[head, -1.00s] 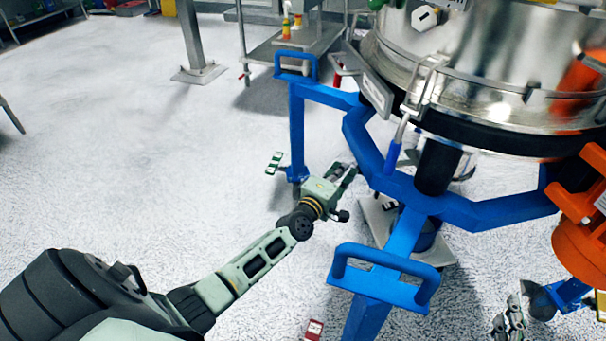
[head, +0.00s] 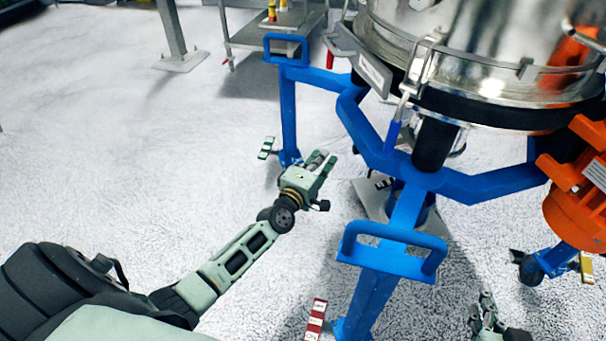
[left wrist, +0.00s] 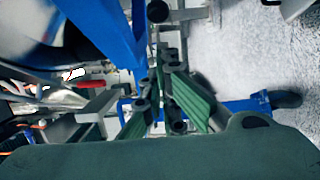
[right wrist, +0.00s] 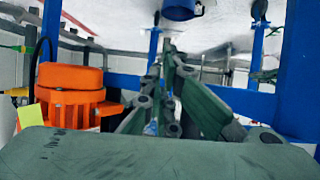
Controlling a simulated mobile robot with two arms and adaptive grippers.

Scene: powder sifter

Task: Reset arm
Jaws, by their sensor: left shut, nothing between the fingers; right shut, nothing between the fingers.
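My left gripper (head: 322,163) is in the middle of the head view, just left of the blue frame (head: 365,285) of the sifter. It is shut and empty. Its fingers also show in the left wrist view (left wrist: 160,75), with blue frame bars behind them. My right gripper (head: 484,298) is at the bottom right of the head view, partly cut off by the edge. It is shut and empty. In the right wrist view its fingers (right wrist: 168,60) come together, with blue bars and an orange motor (right wrist: 72,90) beyond them.
The steel sifter drum (head: 475,60) stands on the blue frame at the upper right. An orange motor (head: 578,185) sits at the right edge. A castor (head: 530,268) stands below it. A steel table (head: 275,30) is at the back. The floor at the left is clear.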

